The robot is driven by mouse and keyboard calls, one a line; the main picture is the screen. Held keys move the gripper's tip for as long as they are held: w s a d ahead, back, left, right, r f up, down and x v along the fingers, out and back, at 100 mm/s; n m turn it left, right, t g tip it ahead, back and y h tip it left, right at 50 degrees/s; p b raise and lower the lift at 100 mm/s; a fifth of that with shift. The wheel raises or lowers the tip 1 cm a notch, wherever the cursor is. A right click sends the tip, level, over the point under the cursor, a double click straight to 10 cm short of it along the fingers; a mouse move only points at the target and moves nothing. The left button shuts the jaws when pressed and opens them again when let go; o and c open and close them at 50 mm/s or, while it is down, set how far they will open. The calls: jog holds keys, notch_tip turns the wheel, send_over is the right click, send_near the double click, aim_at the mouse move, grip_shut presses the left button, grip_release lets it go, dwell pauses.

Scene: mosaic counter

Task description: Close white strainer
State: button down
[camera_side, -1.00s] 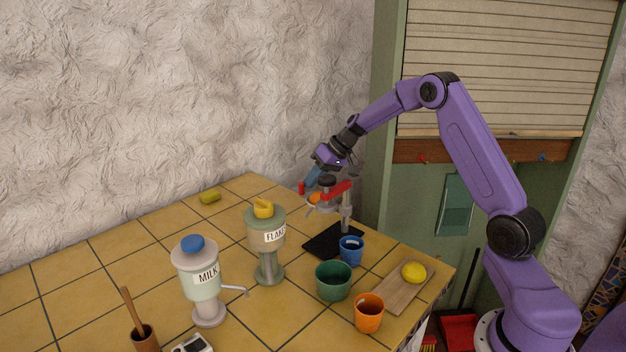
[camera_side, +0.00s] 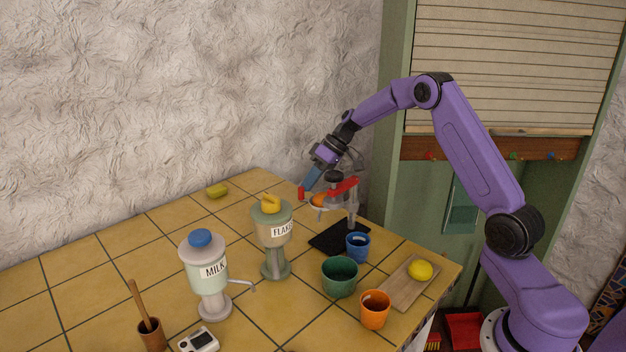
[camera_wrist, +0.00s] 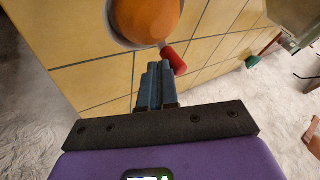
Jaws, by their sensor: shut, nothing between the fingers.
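The white strainer (camera_side: 325,207) is a pale bowl on the juicer stand, swung out from under its black press head, with an orange half (camera_side: 318,199) in it. Its red handle tip (camera_side: 302,193) points left. My gripper (camera_side: 307,187) is shut and empty, its blue-grey fingers pointing down beside that red tip. In the wrist view, the shut fingertips (camera_wrist: 155,70) are close to the red tip (camera_wrist: 174,60), just left of it. The orange half (camera_wrist: 150,15) fills the top of that view. I cannot tell whether the fingers touch the handle.
The juicer's red lever (camera_side: 345,187) is just right of the strainer, above its black base (camera_side: 335,236). Blue (camera_side: 358,246), green (camera_side: 340,276) and orange (camera_side: 375,309) cups stand in front. The flakes (camera_side: 271,238) and milk (camera_side: 205,274) dispensers stand left. Tiles behind are mostly clear.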

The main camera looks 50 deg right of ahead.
aim_at(307, 200)
jog(key=shift+s+a+n+g+y, duration=0.15)
jog(key=shift+s+a+n+g, duration=0.3)
jog(key=shift+a+n, duration=0.3)
jog(key=shift+s+a+n+g+y, duration=0.15)
jog(key=shift+s+a+n+g, duration=0.25)
jog(key=shift+a+n, duration=0.35)
jog(key=s+a+n+g, duration=0.1)
jog(key=n, duration=0.1)
jog(key=s+a+n+g, duration=0.1)
jog(key=n+g, duration=0.1)
jog(key=n, duration=0.1)
jog(key=s+a+n+g, duration=0.1)
jog(key=n+g, duration=0.1)
jog(key=n, duration=0.1)
jog(key=shift+s+a+h, duration=0.2)
jog(key=shift+s+h, duration=0.2)
jog(key=shift+s+n+g, duration=0.1)
jog(key=shift+n+g, duration=0.15)
jog(key=shift+n, duration=0.05)
